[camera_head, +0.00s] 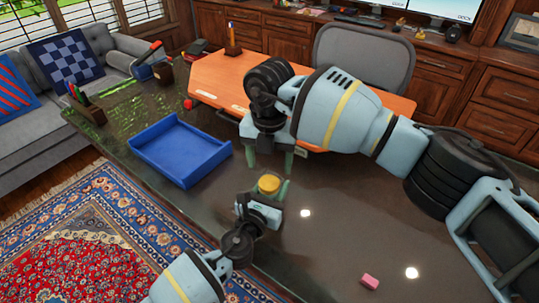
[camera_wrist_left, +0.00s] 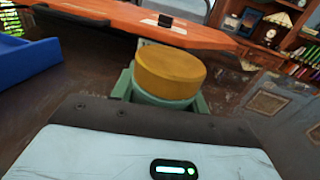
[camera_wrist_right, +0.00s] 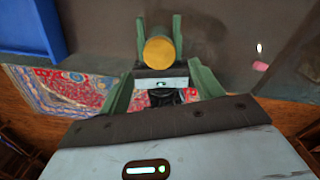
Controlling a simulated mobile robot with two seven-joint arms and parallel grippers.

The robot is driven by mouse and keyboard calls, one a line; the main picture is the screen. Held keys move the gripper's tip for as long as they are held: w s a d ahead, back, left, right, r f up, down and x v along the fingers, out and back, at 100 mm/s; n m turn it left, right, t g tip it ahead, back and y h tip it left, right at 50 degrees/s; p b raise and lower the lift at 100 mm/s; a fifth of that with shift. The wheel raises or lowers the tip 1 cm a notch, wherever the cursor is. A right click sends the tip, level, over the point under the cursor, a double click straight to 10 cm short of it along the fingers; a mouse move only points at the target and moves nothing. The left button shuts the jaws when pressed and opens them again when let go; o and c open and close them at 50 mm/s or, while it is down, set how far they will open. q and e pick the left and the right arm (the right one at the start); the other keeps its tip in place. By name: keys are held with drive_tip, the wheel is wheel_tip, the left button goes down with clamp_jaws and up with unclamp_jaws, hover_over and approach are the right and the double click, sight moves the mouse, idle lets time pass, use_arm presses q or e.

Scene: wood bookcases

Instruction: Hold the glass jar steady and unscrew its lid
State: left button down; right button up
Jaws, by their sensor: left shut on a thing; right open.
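The jar's round yellow lid (camera_head: 268,183) shows between the green fingers of my left gripper (camera_head: 268,191) on the dark table. In the left wrist view the lid (camera_wrist_left: 170,72) sits on top of a pale greenish jar body (camera_wrist_left: 165,98), mostly hidden by my gripper. The left gripper is shut on the jar, which looks upright. My right gripper (camera_head: 270,156) is open and empty, behind and above the jar. In the right wrist view the lid (camera_wrist_right: 159,50) lies beyond the open fingers (camera_wrist_right: 165,85), apart from them.
A blue tray (camera_head: 180,150) stands on the dark table (camera_head: 330,225) to the left of the jar. A pink block (camera_head: 369,282) lies near the front right. An orange desk (camera_head: 225,80) and a grey chair (camera_head: 365,55) are behind. The table right of the jar is mostly clear.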

sight(270, 183)
drive_tip(key=shift+f, duration=3.4)
drive_tip(key=c, duration=1)
drive_tip(key=shift+n, duration=1.7)
drive_tip(key=o, duration=1.1)
drive_tip(key=shift+r, duration=0.1)
